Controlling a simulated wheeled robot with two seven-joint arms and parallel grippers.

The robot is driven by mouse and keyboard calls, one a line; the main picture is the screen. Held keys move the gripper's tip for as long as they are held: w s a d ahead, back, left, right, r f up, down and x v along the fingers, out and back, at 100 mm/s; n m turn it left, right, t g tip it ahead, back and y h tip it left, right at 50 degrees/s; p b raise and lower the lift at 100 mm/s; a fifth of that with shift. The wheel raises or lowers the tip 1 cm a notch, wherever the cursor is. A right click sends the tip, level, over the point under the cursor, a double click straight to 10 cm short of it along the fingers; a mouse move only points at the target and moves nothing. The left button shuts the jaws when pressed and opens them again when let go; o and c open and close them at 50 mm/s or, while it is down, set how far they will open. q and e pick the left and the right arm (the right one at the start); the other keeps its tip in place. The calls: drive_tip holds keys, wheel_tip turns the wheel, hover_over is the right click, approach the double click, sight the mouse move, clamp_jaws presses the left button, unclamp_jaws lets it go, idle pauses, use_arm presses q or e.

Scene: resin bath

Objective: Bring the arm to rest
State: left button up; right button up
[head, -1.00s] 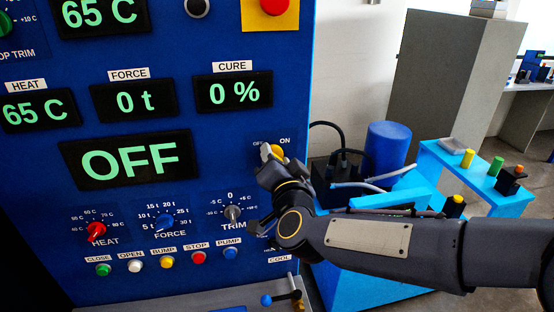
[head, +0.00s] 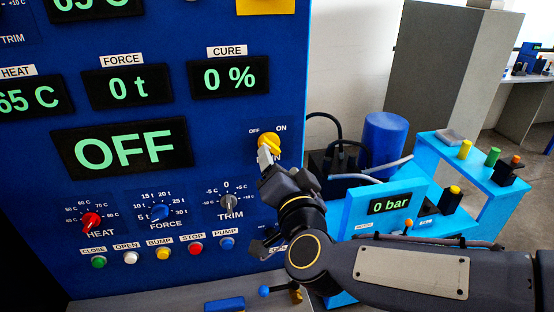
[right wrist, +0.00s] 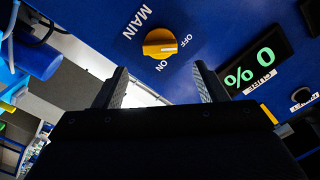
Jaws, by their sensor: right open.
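The yellow main switch knob (head: 269,141) is on the blue press panel (head: 225,130), with OFF and ON marked around it. It also shows in the right wrist view (right wrist: 160,42), beyond and between the fingertips. My right gripper (head: 266,158) is just below the knob in the head view. In the right wrist view its two fingers (right wrist: 162,86) stand apart with nothing between them, and a gap shows to the knob. The large display (head: 124,150) reads OFF. My left gripper is not in view.
Below are the trim knob (head: 228,201), red heat knob (head: 91,222), blue force knob (head: 160,213) and a row of push buttons. At the right stand a light blue unit (head: 425,170) reading 0 bar, a blue cylinder (head: 385,138) with hoses, and a grey cabinet (head: 440,70).

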drive_tip(key=shift+s, duration=0.3)
drive_tip(key=shift+d, duration=0.1)
drive_tip(key=s+d+f+n+g, duration=0.2)
drive_tip(key=s+d+f+g, duration=0.4)
drive_tip(key=s+d+f, duration=0.3)
drive_tip(key=s+d+f+n+g, duration=0.2)
drive_tip(key=s+d+f+g, duration=0.3)
drive_tip(key=s+d+f, duration=0.4)
drive_tip(key=s, duration=0.4)
drive_tip(key=shift+d+n+g, duration=0.25)
drive_tip(key=shift+n+g, duration=0.15)
drive_tip(key=shift+s, duration=0.1)
